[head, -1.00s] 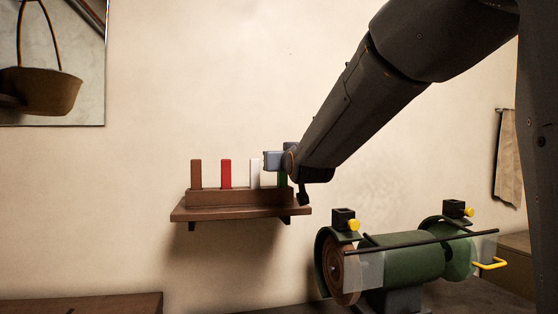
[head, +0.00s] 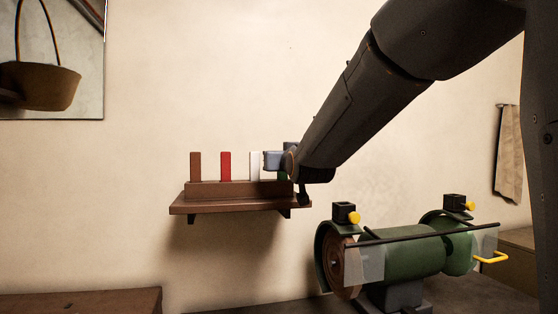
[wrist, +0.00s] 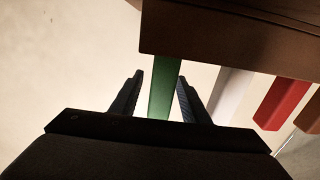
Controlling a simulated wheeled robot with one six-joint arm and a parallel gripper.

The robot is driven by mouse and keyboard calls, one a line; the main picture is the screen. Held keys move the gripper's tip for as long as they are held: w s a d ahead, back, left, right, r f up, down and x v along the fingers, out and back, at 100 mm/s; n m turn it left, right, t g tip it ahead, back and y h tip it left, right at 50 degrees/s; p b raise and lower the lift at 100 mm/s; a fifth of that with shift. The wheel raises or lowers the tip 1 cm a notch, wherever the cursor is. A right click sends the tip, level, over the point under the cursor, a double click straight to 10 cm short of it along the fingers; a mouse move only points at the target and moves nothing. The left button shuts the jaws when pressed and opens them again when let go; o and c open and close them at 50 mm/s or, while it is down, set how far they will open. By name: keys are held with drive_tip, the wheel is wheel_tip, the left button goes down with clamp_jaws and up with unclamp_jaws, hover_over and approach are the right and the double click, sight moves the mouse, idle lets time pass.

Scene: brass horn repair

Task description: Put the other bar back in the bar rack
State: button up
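The bar rack (head: 238,189) is a brown block on a wall shelf. A brown bar (head: 195,167), a red bar (head: 226,167) and a white bar (head: 254,166) stand upright in it. A green bar (head: 283,175) is at the rack's right end, mostly hidden by my gripper (head: 281,157). In the wrist view the green bar (wrist: 163,92) runs from the rack's edge (wrist: 215,45) down between the two fingers of my gripper (wrist: 159,78). Light gaps show beside it, so the fingers look open around it. Its foot in the rack is hidden.
The wooden shelf (head: 225,206) carries the rack. A green bench grinder (head: 405,252) with clear shields stands below right. A cloth (head: 508,155) hangs at the right, and a framed picture or mirror (head: 90,60) is at upper left. The wall between is clear.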

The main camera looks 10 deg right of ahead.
drive_tip(key=shift+s, duration=0.15)
drive_tip(key=shift+s+b, duration=1.1)
drive_tip(key=shift+s, duration=2.7)
